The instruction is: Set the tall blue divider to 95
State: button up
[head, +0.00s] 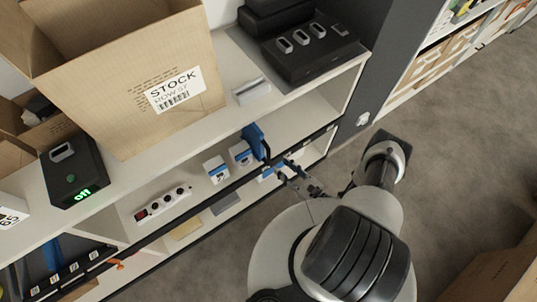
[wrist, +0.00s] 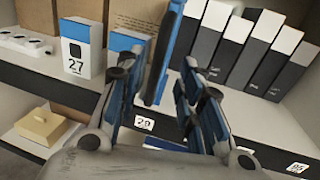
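The tall blue divider (head: 253,138) stands upright on the middle shelf, right of the blue-and-white boxes. In the wrist view the divider (wrist: 164,55) rises between my two fingers, near the shelf's front edge. My gripper (head: 289,172) reaches toward it from the front. In the wrist view the fingers of my gripper (wrist: 160,82) are spread, one on each side of the divider, with gaps showing. A label reading 29 (wrist: 144,124) is on the dark shelf edge below it. A label (wrist: 297,167) farther right seems to read 95. The divider's lower end is partly hidden.
A blue-and-white box marked 27 (wrist: 82,50) stands left of the divider. Several dark-and-white binders (wrist: 236,45) stand to its right. A power strip (head: 162,203) lies farther left on the shelf. A large STOCK carton (head: 135,85) stands on the top surface.

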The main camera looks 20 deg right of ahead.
aim_at(269, 155)
jog(key=b+x, duration=0.1)
jog(key=x, duration=0.7)
jog(key=shift+w+a, duration=0.15)
jog(key=shift+w, duration=0.15)
jog(key=shift+c, duration=0.3)
grip_shut()
